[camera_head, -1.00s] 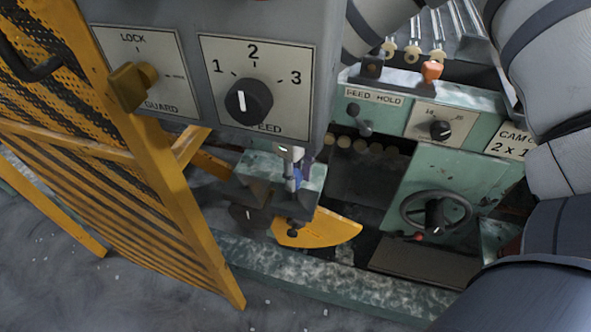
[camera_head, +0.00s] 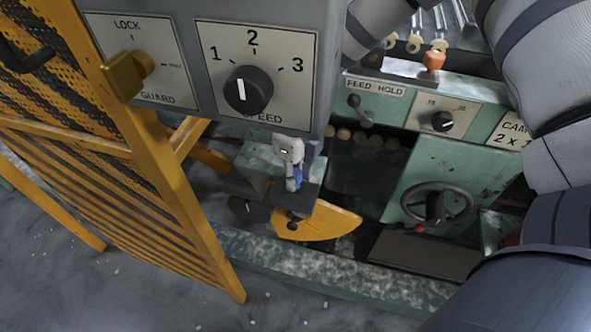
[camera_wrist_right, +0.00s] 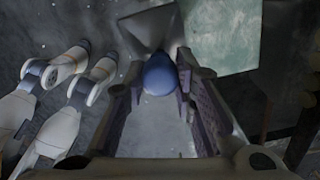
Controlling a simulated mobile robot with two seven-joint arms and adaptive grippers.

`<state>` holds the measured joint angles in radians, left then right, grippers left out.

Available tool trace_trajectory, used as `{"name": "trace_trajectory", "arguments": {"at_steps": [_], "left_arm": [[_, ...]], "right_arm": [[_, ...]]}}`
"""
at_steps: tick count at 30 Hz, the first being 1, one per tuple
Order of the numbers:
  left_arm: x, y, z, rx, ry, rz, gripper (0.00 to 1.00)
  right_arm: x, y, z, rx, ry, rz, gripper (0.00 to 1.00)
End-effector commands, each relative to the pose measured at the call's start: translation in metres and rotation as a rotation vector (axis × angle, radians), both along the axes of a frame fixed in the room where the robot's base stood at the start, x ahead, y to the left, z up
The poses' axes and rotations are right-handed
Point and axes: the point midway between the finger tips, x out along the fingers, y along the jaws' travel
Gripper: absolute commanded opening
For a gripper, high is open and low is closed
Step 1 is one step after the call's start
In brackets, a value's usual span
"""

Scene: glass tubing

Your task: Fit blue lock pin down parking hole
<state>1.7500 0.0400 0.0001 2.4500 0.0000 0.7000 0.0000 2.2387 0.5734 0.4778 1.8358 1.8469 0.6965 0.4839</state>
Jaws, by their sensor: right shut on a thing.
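The blue lock pin (camera_head: 294,178) shows below the grey control box. Its rounded blue head (camera_wrist_right: 160,74) sits between the finger pads in the right wrist view. My right gripper (camera_head: 290,160) is shut on it, above the front of the green block (camera_head: 262,160). Most of the gripper and its arm is hidden behind the control box. The pin's lower end is hard to make out, and I cannot tell whether it touches anything. I cannot make out the parking hole. A yellow curved plate (camera_head: 335,222) lies just below and right of the pin. My left gripper is not in view.
The grey control box (camera_head: 345,45) with the speed knob (camera_head: 248,89) overhangs the pin. A yellow mesh guard (camera_head: 175,190) stands at left. A green panel with a handwheel (camera_head: 437,204) is at right. A dark gap lies between block and handwheel panel.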

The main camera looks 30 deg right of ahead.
Motion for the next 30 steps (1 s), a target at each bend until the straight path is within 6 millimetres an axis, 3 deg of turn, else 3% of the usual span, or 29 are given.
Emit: {"name": "trace_trajectory", "arguments": {"at_steps": [25,26,28,30], "left_arm": [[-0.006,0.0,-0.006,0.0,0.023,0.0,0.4],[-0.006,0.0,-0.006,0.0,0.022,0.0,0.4],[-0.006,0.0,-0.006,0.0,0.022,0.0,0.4],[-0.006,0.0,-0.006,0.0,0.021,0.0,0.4]], "right_arm": [[0.0,0.0,-0.022,0.0,0.002,0.0,0.0],[0.0,0.0,-0.021,0.0,0.001,0.0,0.31],[0.0,0.0,-0.021,0.0,0.0,0.0,0.47],[0.0,0.0,-0.021,0.0,0.0,0.0,0.48]]}}
